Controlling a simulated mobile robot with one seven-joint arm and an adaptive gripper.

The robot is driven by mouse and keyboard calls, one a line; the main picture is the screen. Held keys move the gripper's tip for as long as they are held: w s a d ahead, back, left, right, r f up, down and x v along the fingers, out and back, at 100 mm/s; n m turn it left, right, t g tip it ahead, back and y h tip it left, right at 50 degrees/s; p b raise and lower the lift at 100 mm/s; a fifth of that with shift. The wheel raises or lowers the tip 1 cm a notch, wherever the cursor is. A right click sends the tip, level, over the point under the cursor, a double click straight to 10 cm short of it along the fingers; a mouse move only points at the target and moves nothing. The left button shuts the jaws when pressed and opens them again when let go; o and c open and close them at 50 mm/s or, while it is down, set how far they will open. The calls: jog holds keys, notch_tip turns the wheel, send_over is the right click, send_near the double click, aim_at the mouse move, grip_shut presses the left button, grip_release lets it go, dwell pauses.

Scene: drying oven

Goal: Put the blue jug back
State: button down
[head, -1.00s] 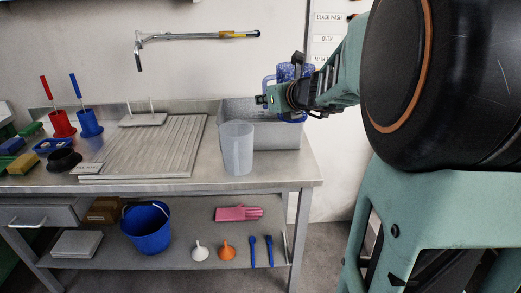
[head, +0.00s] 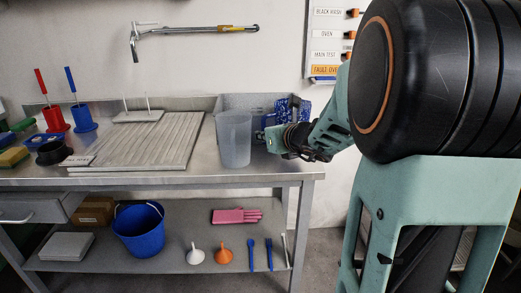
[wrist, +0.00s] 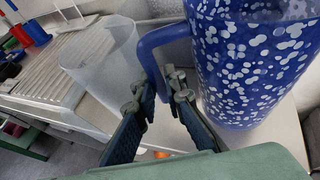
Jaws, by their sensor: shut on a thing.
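The blue jug (wrist: 255,65), dark blue with white spots, fills the upper right of the wrist view and looks upright. My gripper (wrist: 165,85) is shut on the jug's handle (wrist: 150,45), at the handle's lower part. In the head view my gripper (head: 268,140) is low at the right end of the bench. I cannot tell whether the jug's base touches the bench or basin.
A clear plastic jug (head: 235,140) stands close to the left of my gripper. A ribbed draining board (head: 150,145) lies further left. Red (head: 54,118) and blue (head: 83,118) brush holders stand at the back left. The bench's right edge is near.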

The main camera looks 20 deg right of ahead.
aim_at(264, 143)
notch_tip(264, 143, down, 3)
jog(key=shift+f+b, duration=0.15)
jog(key=shift+b, duration=0.4)
jog(key=shift+f, duration=0.15)
jog(key=c, duration=2.3)
grip_release()
